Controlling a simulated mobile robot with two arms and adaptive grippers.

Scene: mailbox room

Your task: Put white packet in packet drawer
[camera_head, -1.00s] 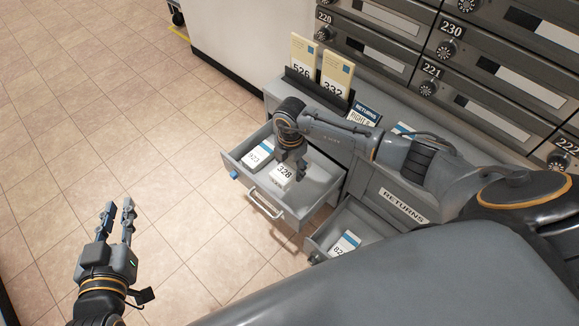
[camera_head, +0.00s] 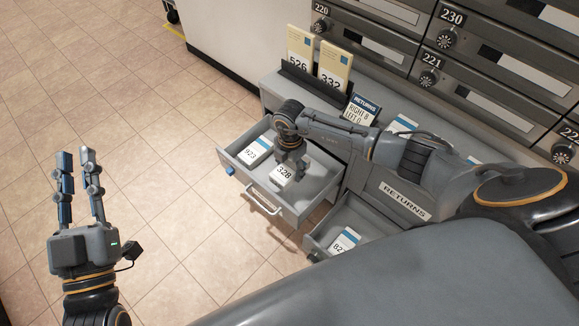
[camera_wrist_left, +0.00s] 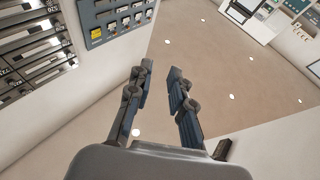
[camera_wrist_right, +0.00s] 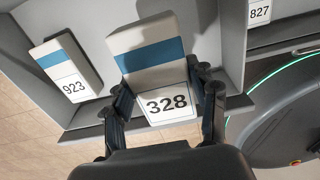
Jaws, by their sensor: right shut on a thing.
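A white packet marked 328 (camera_head: 283,174) with a blue band is inside the open left drawer (camera_head: 318,191). My right gripper (camera_head: 291,164) is over this drawer and shut on the packet, with a finger on each side of it. The packet fills the right wrist view between the fingers (camera_wrist_right: 166,100). Whether it touches the drawer floor I cannot tell. Another white packet marked 923 (camera_head: 257,150) lies to its left in the same drawer. My left gripper (camera_head: 77,158) is open and empty above the floor at the left.
A second open drawer (camera_head: 318,243) at the right holds packet 827 (camera_head: 345,240). A RETURNS label (camera_head: 404,200) is on the cabinet front. Cards 526 (camera_head: 299,52) and 332 (camera_head: 335,70) stand on the counter. Mailboxes (camera_head: 488,75) rise behind. The floor at left is clear.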

